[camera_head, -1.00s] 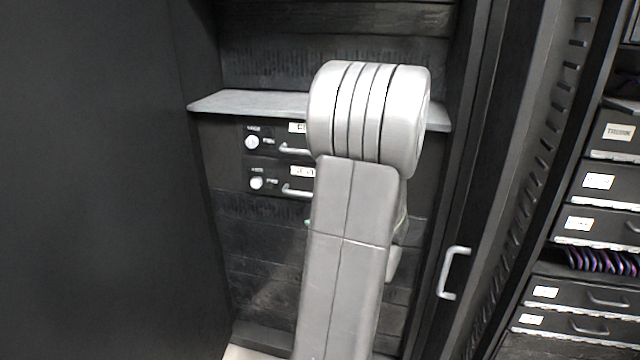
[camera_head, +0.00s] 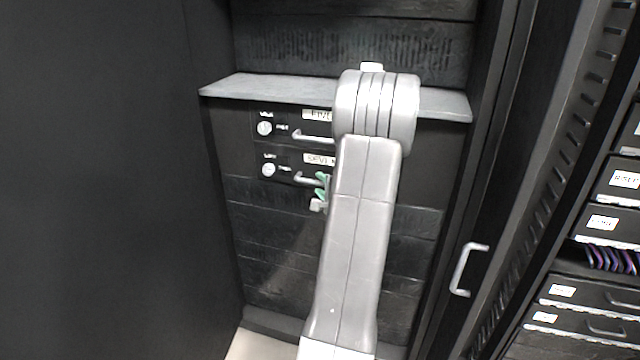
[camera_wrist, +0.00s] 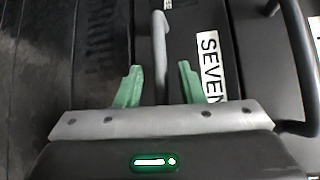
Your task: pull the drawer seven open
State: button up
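Drawer seven (camera_head: 284,160) is the lower of two black drawers in the cabinet in the head view, its label partly cut off by my arm. It looks closed. Its label SEVEN (camera_wrist: 209,66) reads clearly in the wrist view. Its light grey bar handle (camera_wrist: 161,45) runs between the two green fingers of my gripper (camera_wrist: 160,82). The fingers are open, with a gap on each side of the bar. In the head view my gripper (camera_head: 322,188) is at the right end of this handle (camera_head: 304,179), largely hidden by my arm.
Another drawer (camera_head: 283,122) with a similar handle sits just above, under a grey shelf (camera_head: 260,88). A dark handle (camera_wrist: 296,75) curves along the right of the wrist view. A cabinet door handle (camera_head: 464,270) and a rack of drawers (camera_head: 585,300) stand to the right.

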jog(key=shift+w+a+f, duration=0.1)
jog(key=shift+w+a, duration=0.25)
jog(key=shift+w, duration=0.3)
grip_shut()
jog(key=s+a+b, duration=0.4)
jog(key=s+b, duration=0.3)
jog(key=s, duration=0.7)
jog(key=s+a+b, duration=0.5)
jog(key=s+b, duration=0.2)
jog(key=s, duration=0.7)
jog(key=shift+s+a, duration=0.15)
jog(key=shift+s, duration=0.25)
grip_release()
